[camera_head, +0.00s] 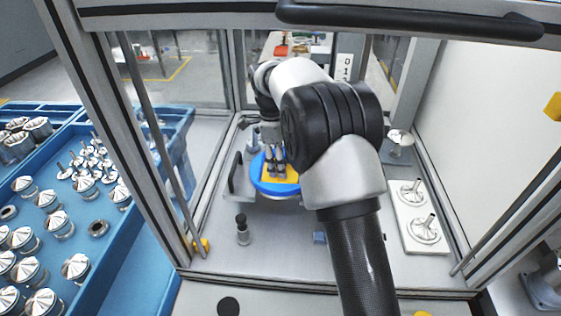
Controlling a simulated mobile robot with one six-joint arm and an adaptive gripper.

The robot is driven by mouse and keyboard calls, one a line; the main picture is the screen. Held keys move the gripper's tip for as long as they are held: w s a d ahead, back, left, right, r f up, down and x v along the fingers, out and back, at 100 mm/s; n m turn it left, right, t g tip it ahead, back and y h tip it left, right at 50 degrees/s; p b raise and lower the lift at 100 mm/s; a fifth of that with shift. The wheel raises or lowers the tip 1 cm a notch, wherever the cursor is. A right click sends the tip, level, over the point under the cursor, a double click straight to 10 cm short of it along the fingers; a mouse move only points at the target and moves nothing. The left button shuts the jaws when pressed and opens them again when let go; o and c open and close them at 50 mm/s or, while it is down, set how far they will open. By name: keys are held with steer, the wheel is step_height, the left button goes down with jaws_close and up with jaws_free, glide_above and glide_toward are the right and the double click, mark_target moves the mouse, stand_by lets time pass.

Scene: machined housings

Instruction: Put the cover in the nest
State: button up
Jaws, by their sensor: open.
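My gripper (276,162) is small in the head view, with its dark fingers over a round blue fixture (262,186) that has a yellow top part. The jaws are open, and I see nothing clearly held between them. Two shiny metal discs with stems, which look like covers (411,191), sit on a white plate (436,245) at the right. A similar metal disc (400,137) sits on a stand behind that plate. Which part is the nest I cannot tell for sure. My arm hides the middle of the cell.
Blue trays (125,250) at the left, outside the cell, hold several metal parts. The cell's metal frame (130,120) and a black handle bar (410,20) border the opening.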

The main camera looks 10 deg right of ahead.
steer(key=r+p, duration=0.1)
steer(key=r, duration=0.1)
steer(key=r+p, duration=0.1)
steer(key=r, duration=0.2)
steer(key=r+p, duration=0.1)
steer(key=r, duration=0.1)
steer(key=shift+w+a+r, duration=0.25)
steer(key=shift+a+r, duration=0.15)
